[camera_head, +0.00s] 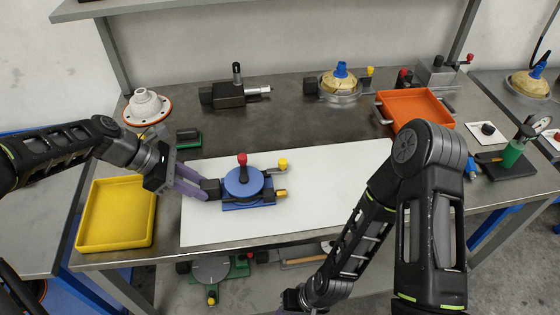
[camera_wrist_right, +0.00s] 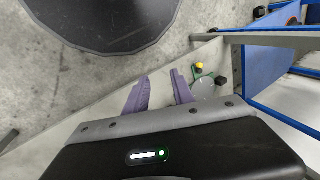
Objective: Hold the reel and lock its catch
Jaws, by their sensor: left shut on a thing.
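The reel (camera_head: 243,181) is a blue disc on a blue base, with a red knob on top and a black block on its left side. It sits on the white mat in the head view. A lever with a yellow knob (camera_head: 282,164), seemingly the catch, sticks out at its right; whether it is locked I cannot tell. My left gripper (camera_head: 203,189) is shut on the reel's black block from the left. My right gripper (camera_wrist_right: 160,92) is open and empty in the right wrist view, low in front of the table, away from the reel.
A yellow tray (camera_head: 83,242) lies left of the white mat (camera_head: 330,205). An orange tray (camera_head: 452,124) and several fixtures stand along the back and right. A green-based device with a grey disc (camera_head: 211,270) sits below the table edge. The mat right of the reel is clear.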

